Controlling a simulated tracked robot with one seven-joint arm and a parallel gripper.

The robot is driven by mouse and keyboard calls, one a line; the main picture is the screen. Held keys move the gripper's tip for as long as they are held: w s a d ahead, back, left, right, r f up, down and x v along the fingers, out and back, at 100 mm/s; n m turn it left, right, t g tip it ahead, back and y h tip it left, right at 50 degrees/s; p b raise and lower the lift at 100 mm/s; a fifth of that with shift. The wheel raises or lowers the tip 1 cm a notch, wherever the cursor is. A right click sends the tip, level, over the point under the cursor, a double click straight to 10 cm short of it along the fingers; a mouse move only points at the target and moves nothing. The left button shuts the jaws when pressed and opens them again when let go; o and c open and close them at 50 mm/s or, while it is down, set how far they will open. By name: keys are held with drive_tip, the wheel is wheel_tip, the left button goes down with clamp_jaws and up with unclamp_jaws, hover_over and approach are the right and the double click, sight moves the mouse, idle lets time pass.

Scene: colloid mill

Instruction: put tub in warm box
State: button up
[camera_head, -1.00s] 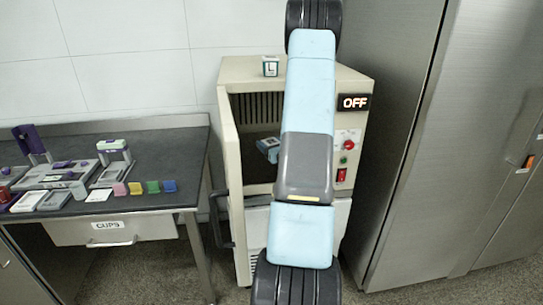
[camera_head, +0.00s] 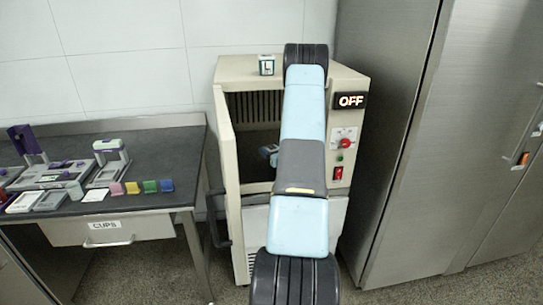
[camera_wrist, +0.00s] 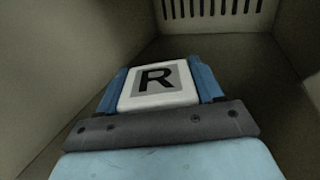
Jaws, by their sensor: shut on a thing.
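The warm box (camera_head: 233,180) is a beige cabinet with an OFF display; its front is open to a dark inside. My arm reaches across its front, and my gripper (camera_head: 270,152) shows small and partly hidden inside the opening. In the wrist view my gripper (camera_wrist: 160,84) has its blue fingers shut on a white tub (camera_wrist: 158,82) with a grey label and black letter R. The wrist view shows the box's inner walls around the tub. Whether the tub touches the box floor I cannot tell.
A small tub marked L (camera_head: 266,65) stands on top of the warm box. The open door (camera_head: 225,145) is at the opening's left. A bench (camera_head: 150,198) with devices and coloured blocks is at left. A steel cabinet (camera_head: 420,150) stands close at right.

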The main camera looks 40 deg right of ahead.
drive_tip(key=shift+f, duration=1.2)
drive_tip(key=shift+f, duration=0.2)
drive_tip(key=o, duration=1.2)
drive_tip(key=shift+c, duration=0.2)
drive_tip(key=shift+r, duration=0.2)
drive_tip(key=s, duration=0.4)
drive_tip(key=s+a, duration=0.1)
drive_tip(key=s, duration=0.3)
drive_tip(key=s+a, duration=0.1)
drive_tip(key=s, duration=0.3)
